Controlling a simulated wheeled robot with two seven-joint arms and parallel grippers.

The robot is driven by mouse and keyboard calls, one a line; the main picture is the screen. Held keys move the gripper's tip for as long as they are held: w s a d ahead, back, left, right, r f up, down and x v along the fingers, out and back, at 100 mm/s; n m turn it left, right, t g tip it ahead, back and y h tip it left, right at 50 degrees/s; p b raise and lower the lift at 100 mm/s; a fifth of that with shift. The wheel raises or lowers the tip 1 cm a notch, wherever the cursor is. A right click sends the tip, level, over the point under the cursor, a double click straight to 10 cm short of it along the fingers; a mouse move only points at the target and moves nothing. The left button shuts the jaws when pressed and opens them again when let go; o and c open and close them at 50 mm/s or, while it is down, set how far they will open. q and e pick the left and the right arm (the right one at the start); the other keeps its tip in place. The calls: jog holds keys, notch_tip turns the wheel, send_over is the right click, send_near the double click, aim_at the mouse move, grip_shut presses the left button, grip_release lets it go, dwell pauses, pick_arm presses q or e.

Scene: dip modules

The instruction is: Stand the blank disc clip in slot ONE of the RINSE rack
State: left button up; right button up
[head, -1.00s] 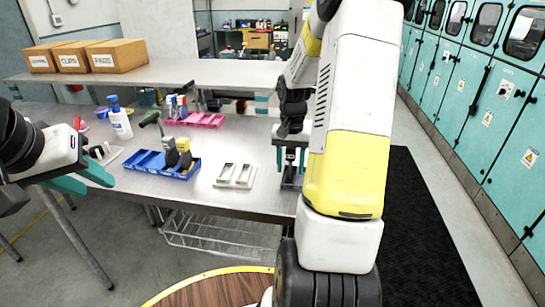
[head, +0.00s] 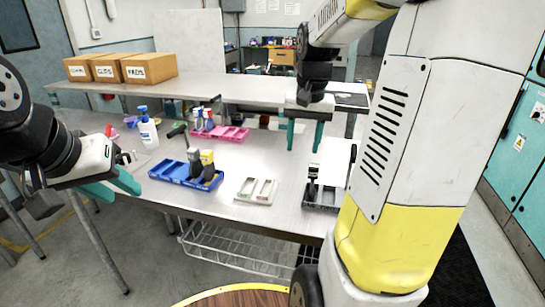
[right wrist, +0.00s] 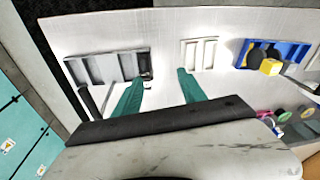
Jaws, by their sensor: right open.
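A grey slotted rack (head: 322,200) stands near the table's front edge; it also shows in the right wrist view (right wrist: 100,68). A dark upright piece (head: 313,180) stands at its left end, with a pale panel (head: 338,155) behind. I cannot read labels, so I cannot tell which rack is RINSE or surely identify the blank disc clip. My right gripper (head: 305,135) is open and empty, raised above and behind the grey rack. Its teal fingers also show in the right wrist view (right wrist: 160,88). My left gripper (head: 120,187) is at the left, apart from the objects; its opening is unclear.
A pale two-slot tray (head: 256,190) lies left of the grey rack. A blue tray (head: 175,176) holds grey and yellow upright pieces. A pink tray (head: 225,133), a white bottle (head: 148,132) and a raised shelf with cardboard boxes (head: 150,68) are farther back.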

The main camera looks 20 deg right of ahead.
jog(key=s+a+r+n+t+y, duration=0.1)
jog(key=s+a+n+t, duration=0.1)
jog(key=s+a, duration=0.3)
jog(key=s+a+r+n+t+y, duration=0.1)
jog(key=s+a+r+n+t, duration=0.1)
jog(key=s+a, duration=0.4)
jog(key=s, duration=0.3)
jog(key=shift+r+n, duration=0.25)
jog(key=shift+n, duration=0.15)
